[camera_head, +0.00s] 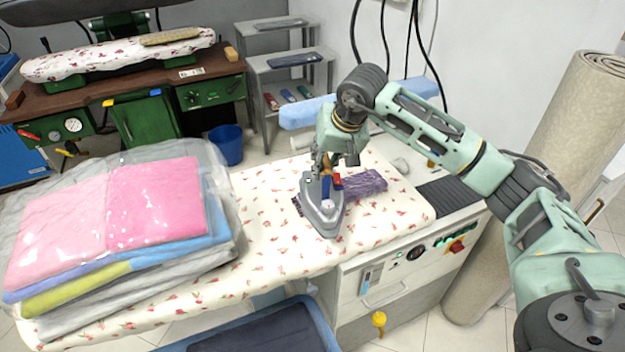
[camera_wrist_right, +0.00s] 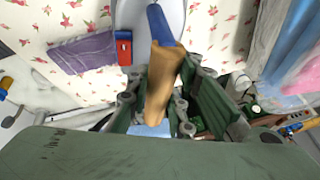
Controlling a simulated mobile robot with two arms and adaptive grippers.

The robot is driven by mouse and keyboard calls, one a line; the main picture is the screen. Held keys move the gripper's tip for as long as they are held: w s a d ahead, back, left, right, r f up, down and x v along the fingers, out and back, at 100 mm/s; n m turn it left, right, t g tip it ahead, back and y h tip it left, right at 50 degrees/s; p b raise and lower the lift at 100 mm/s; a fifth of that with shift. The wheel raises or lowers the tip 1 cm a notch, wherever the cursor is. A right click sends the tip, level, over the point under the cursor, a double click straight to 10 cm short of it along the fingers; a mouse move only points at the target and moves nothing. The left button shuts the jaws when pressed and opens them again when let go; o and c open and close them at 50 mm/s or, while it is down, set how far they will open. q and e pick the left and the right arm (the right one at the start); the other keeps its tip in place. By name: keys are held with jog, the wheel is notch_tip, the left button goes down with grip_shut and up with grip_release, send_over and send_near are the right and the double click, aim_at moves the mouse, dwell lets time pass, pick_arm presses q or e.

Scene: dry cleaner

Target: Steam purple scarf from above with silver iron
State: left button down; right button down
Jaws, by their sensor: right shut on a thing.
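The silver iron (camera_head: 322,214) has a brown handle (camera_wrist_right: 163,78) with a blue part. My right gripper (camera_head: 328,163) is shut on this handle; its green fingers flank it in the right wrist view. The purple scarf (camera_head: 366,185) lies folded flat on the flowered ironing board. The iron covers the scarf's middle in the head view, with a small purple edge showing at the iron's left. In the wrist view the scarf (camera_wrist_right: 86,54) shows left of the iron. I cannot tell whether the soleplate touches it. My left gripper is not in view.
A plastic-wrapped stack of folded clothes (camera_head: 110,225) covers the board's left part. The flowered board (camera_head: 275,240) is clear between stack and iron. A rolled carpet (camera_head: 570,130) stands at the right. A grey ribbed pad (camera_head: 450,193) lies right of the board.

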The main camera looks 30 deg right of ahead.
jog(key=w+d+r+m+h+p, duration=0.1)
jog(key=w+d+m, duration=0.2)
jog(key=d, duration=0.8)
jog(key=w+d+r+m+h+p, duration=0.1)
jog(key=w+d+r+m, duration=0.1)
jog(key=d, duration=0.8)
jog(key=shift+w+d+m+h, duration=0.4)
jog(key=shift+w, duration=0.4)
